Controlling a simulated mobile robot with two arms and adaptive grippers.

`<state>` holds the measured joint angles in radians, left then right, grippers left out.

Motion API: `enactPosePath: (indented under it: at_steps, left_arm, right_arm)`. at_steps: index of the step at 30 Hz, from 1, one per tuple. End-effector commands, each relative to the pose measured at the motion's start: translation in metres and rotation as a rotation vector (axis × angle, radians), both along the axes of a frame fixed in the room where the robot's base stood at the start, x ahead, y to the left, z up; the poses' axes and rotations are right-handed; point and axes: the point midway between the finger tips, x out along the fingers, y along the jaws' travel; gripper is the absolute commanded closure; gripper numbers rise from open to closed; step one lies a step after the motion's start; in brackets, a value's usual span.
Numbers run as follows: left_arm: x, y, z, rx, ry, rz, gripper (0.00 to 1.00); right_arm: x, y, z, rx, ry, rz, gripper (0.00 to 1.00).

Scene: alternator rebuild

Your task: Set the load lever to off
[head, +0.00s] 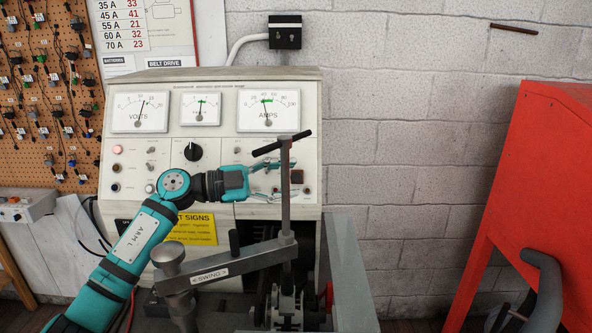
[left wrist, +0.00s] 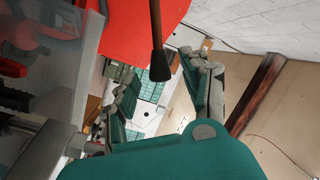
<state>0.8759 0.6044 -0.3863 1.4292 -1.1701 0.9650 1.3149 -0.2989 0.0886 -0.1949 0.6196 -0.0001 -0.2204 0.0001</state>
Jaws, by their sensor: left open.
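My left gripper (head: 294,181) is in front of the lower right of the cream test panel (head: 313,120), pointing right. Its fingers are apart and partly hidden by the grey upright post of a black T-handle (head: 280,144). In the left wrist view the open fingers (left wrist: 160,88) lie either side of a dark rod with a thicker black tip (left wrist: 159,66). That rod may be the load lever, but I see no label on it. It appears apart from both fingers. I cannot make out the load lever or its setting in the head view. My right gripper is not in view.
A grey arm marked SWING (head: 240,262) crosses below the gripper, over a clamp fixture (head: 287,305). The panel has toggle switches, a black knob (head: 193,152) and several gauges. A red cabinet (head: 545,160) stands at right. Open room lies before the block wall (head: 410,150).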

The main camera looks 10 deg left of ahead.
Motion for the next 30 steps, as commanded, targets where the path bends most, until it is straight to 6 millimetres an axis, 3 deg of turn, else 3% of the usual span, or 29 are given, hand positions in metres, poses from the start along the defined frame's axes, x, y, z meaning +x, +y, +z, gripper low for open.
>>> enactPosePath:
  at_steps: [6,16,26,30]
  left_arm:
    - [0.009,-0.019,0.001,-0.001,0.0,-0.001,0.53]
    - [0.01,-0.021,0.0,0.001,0.0,0.001,0.54]
    - [0.01,-0.021,-0.001,0.0,0.0,0.0,0.97]
    - [0.01,-0.021,-0.001,0.0,0.001,-0.001,1.0]
  right_arm:
    - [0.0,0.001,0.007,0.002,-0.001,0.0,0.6]
    - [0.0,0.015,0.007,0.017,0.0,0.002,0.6]
    - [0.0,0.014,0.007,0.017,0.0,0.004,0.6]
    - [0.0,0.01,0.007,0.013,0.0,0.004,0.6]
